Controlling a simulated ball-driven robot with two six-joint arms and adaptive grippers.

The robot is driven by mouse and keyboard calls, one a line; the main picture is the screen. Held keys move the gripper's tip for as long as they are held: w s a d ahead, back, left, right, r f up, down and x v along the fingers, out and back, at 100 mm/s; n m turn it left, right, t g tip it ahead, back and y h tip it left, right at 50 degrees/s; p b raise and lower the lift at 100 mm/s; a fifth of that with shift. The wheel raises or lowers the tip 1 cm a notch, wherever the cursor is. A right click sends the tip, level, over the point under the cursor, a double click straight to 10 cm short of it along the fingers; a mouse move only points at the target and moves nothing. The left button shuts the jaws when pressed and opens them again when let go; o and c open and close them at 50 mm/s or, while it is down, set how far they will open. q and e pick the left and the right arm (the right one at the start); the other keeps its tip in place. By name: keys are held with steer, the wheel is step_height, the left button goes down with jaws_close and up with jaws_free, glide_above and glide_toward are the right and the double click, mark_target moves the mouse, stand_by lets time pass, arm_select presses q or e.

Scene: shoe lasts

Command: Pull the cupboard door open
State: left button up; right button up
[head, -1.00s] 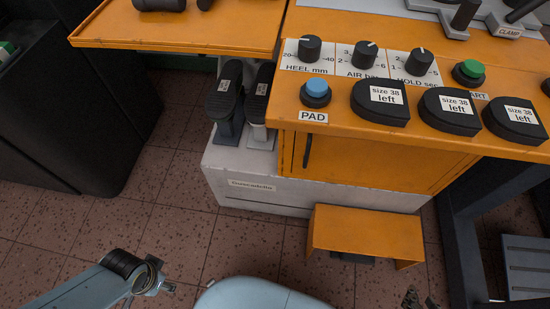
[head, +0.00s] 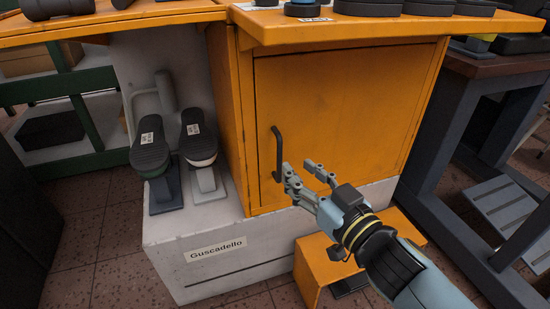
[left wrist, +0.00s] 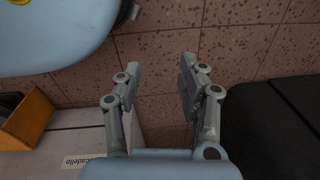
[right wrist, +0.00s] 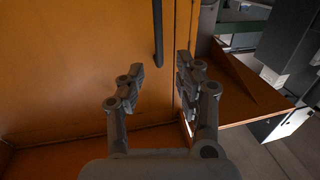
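The orange cupboard door (head: 340,115) is shut in its frame. Its dark vertical bar handle (head: 278,153) is at the door's left side. My right gripper (head: 300,168) is open just right of the handle's lower end, with empty fingers pointing toward it. In the right wrist view, the handle (right wrist: 158,32) stands ahead of the open fingers (right wrist: 160,72), not between them; whether it touches them in the head view I cannot tell. My left gripper (left wrist: 158,75) is open and empty above the tiled floor; it is outside the head view.
An orange step (head: 310,270) sits in front below the door. A dark workbench (head: 480,150) stands at the right. The orange worktop (head: 390,30) overhangs the door.

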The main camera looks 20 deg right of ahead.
mark_target(281, 153)
arm_select(q)
steer(key=shift+w+d+r+b, duration=0.25)
steer(key=shift+w+r, duration=0.1)
steer(key=shift+r, duration=0.3)
steer(key=shift+w+d+r+b, duration=0.1)
steer(key=shift+w+r+b, duration=0.15)
steer(key=shift+r, duration=0.35)
arm_select(e)
steer(key=x, duration=0.8)
steer(key=shift+w, duration=0.15)
arm_select(q)
steer(key=shift+w, duration=0.1)
arm_select(e)
steer(key=shift+c, duration=0.4)
steer(key=shift+f, duration=0.1)
jaws_close()
